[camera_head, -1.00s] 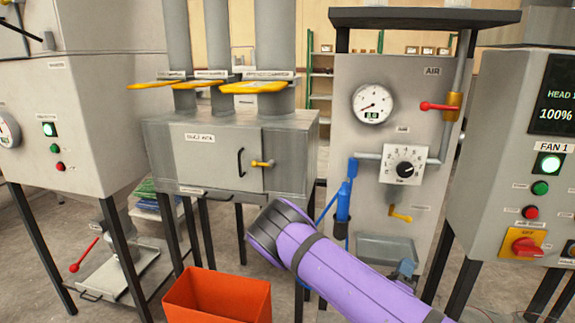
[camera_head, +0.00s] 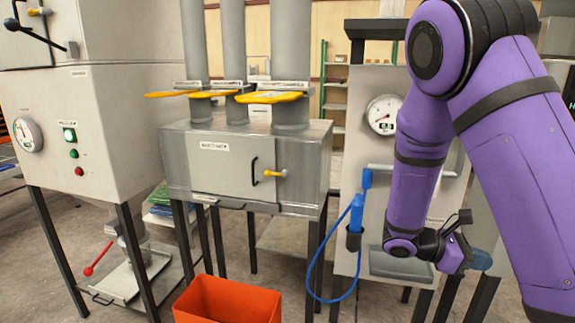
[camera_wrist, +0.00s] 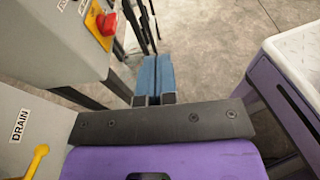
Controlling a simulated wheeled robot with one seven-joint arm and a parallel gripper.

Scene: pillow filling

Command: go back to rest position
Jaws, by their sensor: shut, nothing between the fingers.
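My gripper (camera_head: 482,261) is at the end of my bent purple arm, low in front of the air panel at the right of the head view. In the wrist view its two blue fingers (camera_wrist: 153,78) lie side by side against each other, shut and empty, pointing down over the floor. My arm hides much of the air panel (camera_head: 350,130) and most of the cabinet to its right.
The panel with the DRAIN label (camera_wrist: 19,126) and yellow lever (camera_wrist: 37,160) is close at left in the wrist view. A red knob (camera_wrist: 105,24) is on another cabinet. An orange bin (camera_head: 228,302) stands below the grey box (camera_head: 215,170). Floor (camera_wrist: 215,50) is open beyond the fingers.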

